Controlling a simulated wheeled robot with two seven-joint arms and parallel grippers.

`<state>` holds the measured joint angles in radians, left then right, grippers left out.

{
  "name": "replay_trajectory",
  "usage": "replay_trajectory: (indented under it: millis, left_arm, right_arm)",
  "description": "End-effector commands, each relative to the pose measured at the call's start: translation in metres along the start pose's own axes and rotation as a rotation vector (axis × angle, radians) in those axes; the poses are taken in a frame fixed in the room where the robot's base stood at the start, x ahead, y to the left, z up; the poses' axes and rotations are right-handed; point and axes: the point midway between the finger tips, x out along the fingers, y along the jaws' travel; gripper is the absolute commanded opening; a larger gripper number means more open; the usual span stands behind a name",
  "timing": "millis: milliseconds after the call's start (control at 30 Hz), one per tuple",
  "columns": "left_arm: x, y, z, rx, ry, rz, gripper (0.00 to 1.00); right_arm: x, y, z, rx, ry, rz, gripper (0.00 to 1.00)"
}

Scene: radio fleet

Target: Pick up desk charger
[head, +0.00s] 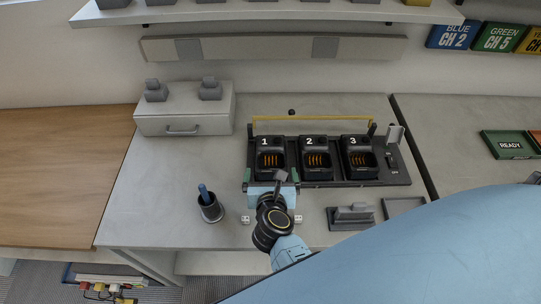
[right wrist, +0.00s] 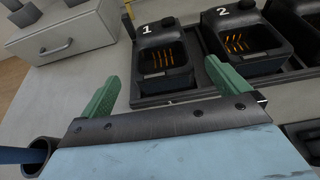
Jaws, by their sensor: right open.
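Three black desk chargers numbered 1 (head: 270,158), 2 (head: 316,158) and 3 (head: 360,158) stand in a row on a dark tray (head: 400,180). Charger 1 (right wrist: 162,55) and charger 2 (right wrist: 240,42) also show in the right wrist view, with orange contacts in their empty pockets. My right gripper (head: 271,178) is open at the front of charger 1. Its green fingers (right wrist: 162,78) are wide apart, one towards each side of that charger, with nothing held between them. Whether the fingers touch the charger or tray cannot be told. My left gripper is not in view.
A yellow bar (head: 312,119) runs behind the chargers. A pen cup (head: 210,208) stands left of my right arm. A grey holder (head: 352,215) lies to its right. A drawer box (head: 185,110) stands at back left.

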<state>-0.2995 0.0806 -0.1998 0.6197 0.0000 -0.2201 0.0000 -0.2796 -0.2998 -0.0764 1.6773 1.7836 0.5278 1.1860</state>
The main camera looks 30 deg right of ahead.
Motion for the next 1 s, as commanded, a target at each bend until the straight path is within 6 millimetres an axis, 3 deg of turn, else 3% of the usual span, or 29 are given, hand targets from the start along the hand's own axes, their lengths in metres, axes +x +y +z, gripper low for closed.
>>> replay_trajectory:
  millis: [100,367,633,967,1000]
  left_arm:
    - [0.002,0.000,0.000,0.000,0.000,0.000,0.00]
    - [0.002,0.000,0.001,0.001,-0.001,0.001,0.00]
    - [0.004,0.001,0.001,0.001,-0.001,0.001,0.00]
    - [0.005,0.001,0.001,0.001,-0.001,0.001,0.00]
    - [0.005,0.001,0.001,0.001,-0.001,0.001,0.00]
  right_arm:
    - [0.022,0.000,0.000,-0.003,-0.002,0.000,1.00]
    - [0.042,-0.001,0.002,-0.005,-0.002,-0.001,1.00]
    - [0.081,-0.001,0.005,-0.006,-0.002,0.000,1.00]
    - [0.089,-0.001,0.005,-0.003,0.000,0.000,1.00]
    - [0.088,-0.001,0.005,-0.004,0.000,0.000,0.96]
